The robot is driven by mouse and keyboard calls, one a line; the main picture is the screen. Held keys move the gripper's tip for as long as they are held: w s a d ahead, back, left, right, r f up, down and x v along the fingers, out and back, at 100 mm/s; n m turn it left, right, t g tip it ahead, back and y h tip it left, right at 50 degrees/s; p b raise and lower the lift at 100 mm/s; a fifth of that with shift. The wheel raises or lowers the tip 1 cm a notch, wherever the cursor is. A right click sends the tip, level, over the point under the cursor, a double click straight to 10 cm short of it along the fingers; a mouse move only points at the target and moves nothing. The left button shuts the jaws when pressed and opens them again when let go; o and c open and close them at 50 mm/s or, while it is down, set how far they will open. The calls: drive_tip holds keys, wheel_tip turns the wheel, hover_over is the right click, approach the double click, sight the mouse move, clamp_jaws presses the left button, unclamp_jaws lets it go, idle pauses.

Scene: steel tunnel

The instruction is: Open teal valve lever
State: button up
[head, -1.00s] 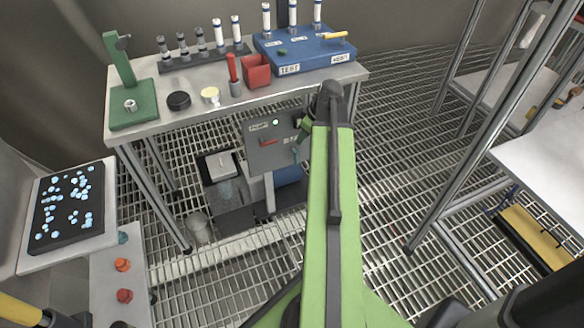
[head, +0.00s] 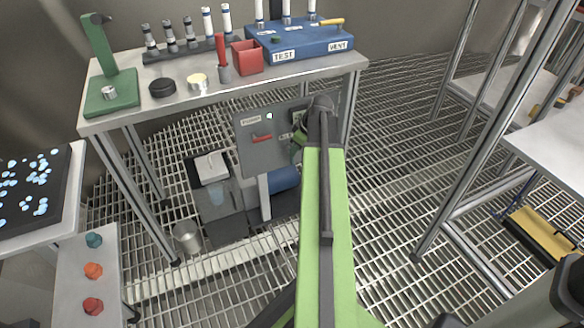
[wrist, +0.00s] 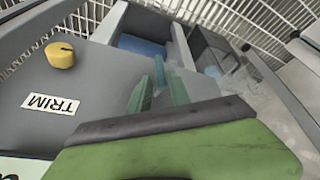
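The teal valve lever (wrist: 160,71) shows in the wrist view as a slim upright piece in front of the grey panel (wrist: 85,90). My gripper (wrist: 160,93) has two dark green fingers, one on each side of the lever. They stand apart, and I see no clear contact with the lever. In the head view my gripper (head: 298,137) is at the right part of the grey panel (head: 262,155) under the bench. My green arm hides much of that side, and the lever cannot be made out there.
The panel also has a red handle (head: 262,137) and a yellow knob (wrist: 60,54) by a TRIM label. The bench (head: 130,112) above carries a blue TEST/VENT box (head: 300,45) and a red cup (head: 248,57). A metal bucket (head: 187,238) stands on the grating.

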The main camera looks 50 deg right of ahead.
drive_tip(key=b+x, duration=0.3)
drive_tip(key=x, duration=0.2)
drive_tip(key=shift+f+b, duration=0.3)
drive_tip(key=shift+r, duration=0.1)
drive_tip(key=shift+c, duration=0.4)
clamp_jaws()
drive_tip(key=shift+a, duration=0.1)
